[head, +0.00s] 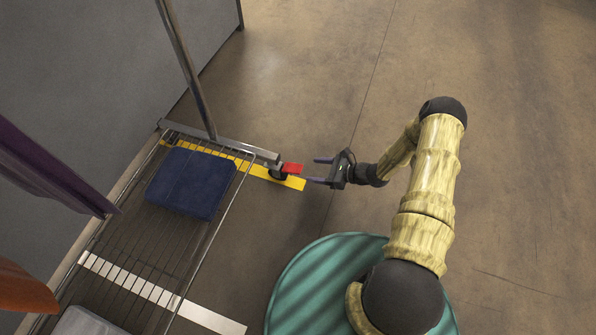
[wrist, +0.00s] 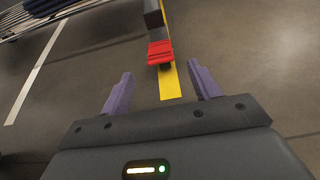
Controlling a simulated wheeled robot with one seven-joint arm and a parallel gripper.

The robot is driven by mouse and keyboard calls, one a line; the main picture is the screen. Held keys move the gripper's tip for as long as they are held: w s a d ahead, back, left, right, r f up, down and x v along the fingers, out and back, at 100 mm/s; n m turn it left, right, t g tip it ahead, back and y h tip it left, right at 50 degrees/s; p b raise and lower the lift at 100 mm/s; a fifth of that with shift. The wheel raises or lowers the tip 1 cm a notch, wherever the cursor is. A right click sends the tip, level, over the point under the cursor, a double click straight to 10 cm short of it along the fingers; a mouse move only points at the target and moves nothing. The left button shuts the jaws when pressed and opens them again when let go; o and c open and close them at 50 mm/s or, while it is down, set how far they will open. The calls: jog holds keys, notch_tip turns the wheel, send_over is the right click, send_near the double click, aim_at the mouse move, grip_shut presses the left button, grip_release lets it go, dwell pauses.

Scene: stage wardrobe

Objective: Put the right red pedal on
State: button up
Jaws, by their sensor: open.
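The red pedal (head: 293,168) sits at the right end of the rack's lower metal bar, over a caster and above the yellow floor strip. In the wrist view the red pedal (wrist: 160,52) has a ribbed top and lies ahead of the fingers, roughly midway between them. My gripper (head: 318,170) is open, just right of the pedal in the head view, with a gap between. Its two purple fingers show in the wrist view (wrist: 163,86) with nothing between them but floor and yellow strip. Whether the pedal is pressed is hard to tell.
The wheeled rack's wire shelf (head: 215,228) holds a folded blue cloth (head: 190,182). An upright pole (head: 190,75) rises from the bar (head: 240,146). Purple and orange garments hang at left. The yellow strip (head: 290,181) and a white strip (head: 215,318) mark the floor. Floor at right is clear.

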aim_at(298, 168)
jog(key=b+x, duration=0.3)
jog(key=x, duration=0.4)
jog(key=shift+f, duration=0.15)
jog(key=shift+w+a, duration=0.1)
jog(key=shift+a, duration=0.2)
